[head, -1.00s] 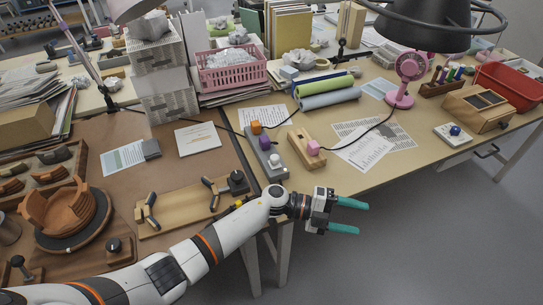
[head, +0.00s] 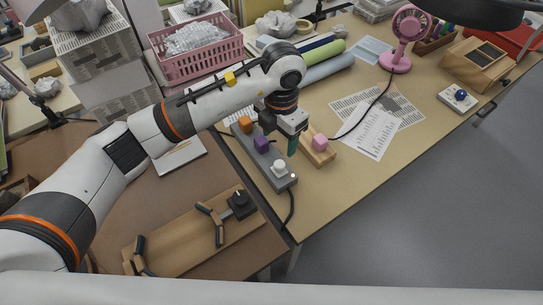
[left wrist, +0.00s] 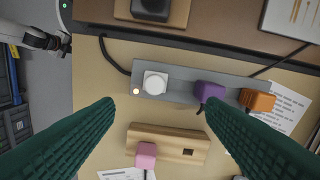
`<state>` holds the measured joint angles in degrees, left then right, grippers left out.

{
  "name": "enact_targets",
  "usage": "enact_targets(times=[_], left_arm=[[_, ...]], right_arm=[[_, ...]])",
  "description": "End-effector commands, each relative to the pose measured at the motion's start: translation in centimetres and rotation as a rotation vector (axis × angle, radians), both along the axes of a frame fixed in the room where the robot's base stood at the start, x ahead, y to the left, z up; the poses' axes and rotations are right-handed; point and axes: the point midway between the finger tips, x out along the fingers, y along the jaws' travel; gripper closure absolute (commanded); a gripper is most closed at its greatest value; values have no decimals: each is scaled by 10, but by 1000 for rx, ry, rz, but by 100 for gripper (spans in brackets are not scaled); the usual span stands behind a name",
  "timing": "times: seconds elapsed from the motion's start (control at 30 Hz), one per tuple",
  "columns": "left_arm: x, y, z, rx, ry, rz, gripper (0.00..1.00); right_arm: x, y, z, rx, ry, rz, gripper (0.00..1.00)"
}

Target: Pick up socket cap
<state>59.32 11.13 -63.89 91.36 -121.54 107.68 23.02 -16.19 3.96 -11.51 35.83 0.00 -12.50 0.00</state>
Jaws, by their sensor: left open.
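A grey power strip (head: 268,178) lies on the tan table and carries a white cap (head: 279,168) at its near end, a purple plug (head: 261,144) and an orange plug (head: 246,124). The left wrist view shows the same strip (left wrist: 180,92), white cap (left wrist: 155,82), purple plug (left wrist: 209,91) and orange plug (left wrist: 258,101) from above. My left gripper (head: 291,143) is open and empty, pointing down above the table by the strip. In the left wrist view its spread green fingers (left wrist: 160,108) are wide apart, with the white cap beyond them between their tips. My right gripper is out of view.
A wooden block (head: 318,152) with a pink plug (head: 320,142) stands right of the strip. Papers (head: 375,122) and a pink fan (head: 398,48) are farther right. A wooden board (head: 190,235) with black fittings lies on the brown table at lower left.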

Motion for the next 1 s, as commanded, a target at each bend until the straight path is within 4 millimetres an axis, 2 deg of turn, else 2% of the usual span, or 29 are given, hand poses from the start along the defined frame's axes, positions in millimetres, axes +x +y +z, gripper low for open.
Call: enact_targets(times=[0.1,0.27,0.47,0.6,0.8,1.0], left_arm=[[-2,0,-23,1,8,3,35],[-1,0,-47,-1,7,3,35],[-2,0,-61,-2,8,2,35],[-5,-1,-80,-3,10,2,35],[-4,-1,-105,-3,7,2,35],[-4,-1,-108,-4,4,1,35]], right_arm=[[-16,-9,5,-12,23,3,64],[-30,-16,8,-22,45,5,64],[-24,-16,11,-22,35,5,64],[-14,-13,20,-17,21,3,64],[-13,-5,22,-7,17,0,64],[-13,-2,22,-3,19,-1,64]])
